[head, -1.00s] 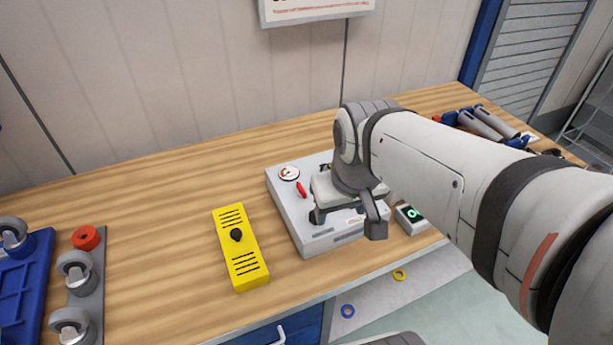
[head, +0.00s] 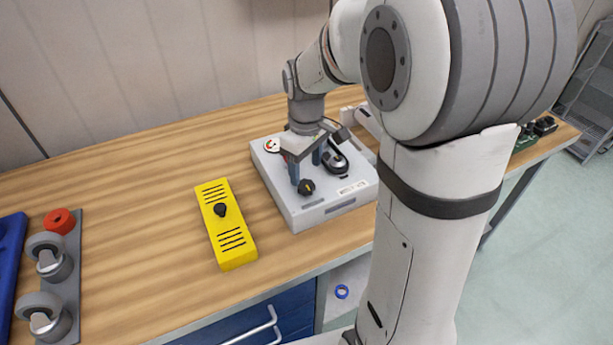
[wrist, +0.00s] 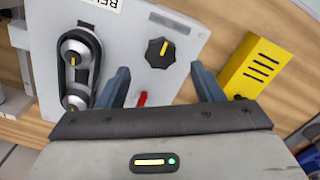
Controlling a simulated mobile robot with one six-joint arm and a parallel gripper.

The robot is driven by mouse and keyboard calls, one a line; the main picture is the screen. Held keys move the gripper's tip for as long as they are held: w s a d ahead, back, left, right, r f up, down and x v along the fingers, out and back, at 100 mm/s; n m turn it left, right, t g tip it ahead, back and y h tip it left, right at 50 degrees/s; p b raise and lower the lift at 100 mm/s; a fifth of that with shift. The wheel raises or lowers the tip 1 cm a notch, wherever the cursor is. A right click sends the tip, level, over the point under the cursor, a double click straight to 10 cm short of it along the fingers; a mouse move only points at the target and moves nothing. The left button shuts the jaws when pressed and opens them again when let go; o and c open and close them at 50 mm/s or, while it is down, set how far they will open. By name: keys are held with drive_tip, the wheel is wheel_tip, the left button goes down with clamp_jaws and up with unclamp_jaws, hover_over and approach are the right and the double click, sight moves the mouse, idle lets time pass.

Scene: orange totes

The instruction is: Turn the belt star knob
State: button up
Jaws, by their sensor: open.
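The black star knob (wrist: 160,53) with a yellow mark sits on the light grey belt box (wrist: 185,28), beside a black belt on two pulleys (wrist: 80,62). In the head view the knob (head: 306,187) shows near the front of the box (head: 302,215). My gripper (wrist: 160,70) is open and empty, with its two blue-grey fingers pointing down at the box. In the wrist view the knob appears between and just beyond the fingertips, with space on both sides. In the head view my gripper (head: 305,170) is over the box, just behind the knob; contact is not visible.
A red lever (wrist: 142,98) stands on the box between my fingers' lines. A round gauge (head: 272,146) is at its back left. A yellow box with a black knob (head: 230,240) stands to the left. Casters (head: 50,260) and a blue tray (head: 10,250) are at far left.

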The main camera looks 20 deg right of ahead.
sight(306, 184)
wheel_tip(306, 184, down, 5)
drive_tip(key=shift+r, duration=0.1)
idle(0.3)
drive_tip(key=shift+d, duration=0.1)
drive_tip(key=c, duration=1)
